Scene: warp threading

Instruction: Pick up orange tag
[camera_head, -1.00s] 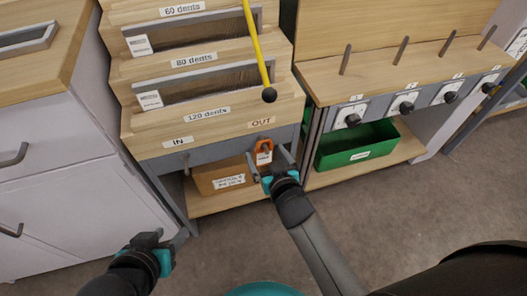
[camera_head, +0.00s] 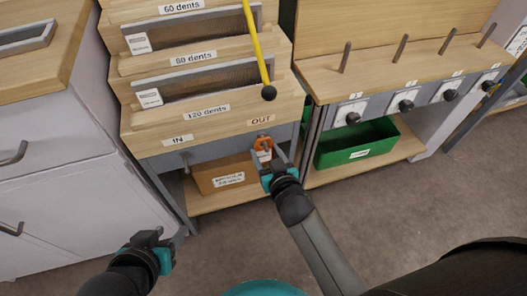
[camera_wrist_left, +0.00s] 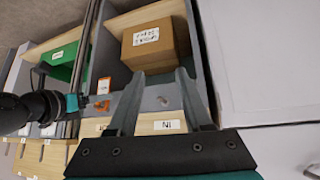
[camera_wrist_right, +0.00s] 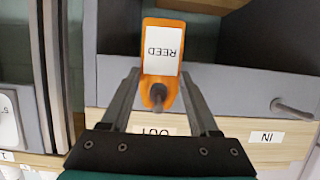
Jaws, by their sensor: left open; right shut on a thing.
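The orange tag (camera_head: 263,143) has a white label and hangs from a peg below the OUT sign on the front of the wooden unit. In the left wrist view the tag (camera_wrist_left: 103,86) is small and left of centre. My left gripper (camera_head: 152,238) is low at the left, away from the tag; its fingers (camera_wrist_left: 161,76) are apart and empty.
An empty peg (camera_head: 186,158) sits below the IN sign (camera_head: 178,141). A brown box (camera_head: 224,173) stands on the low shelf behind the tag. A green bin (camera_head: 358,144) is to the right. Open floor (camera_head: 400,205) lies in front.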

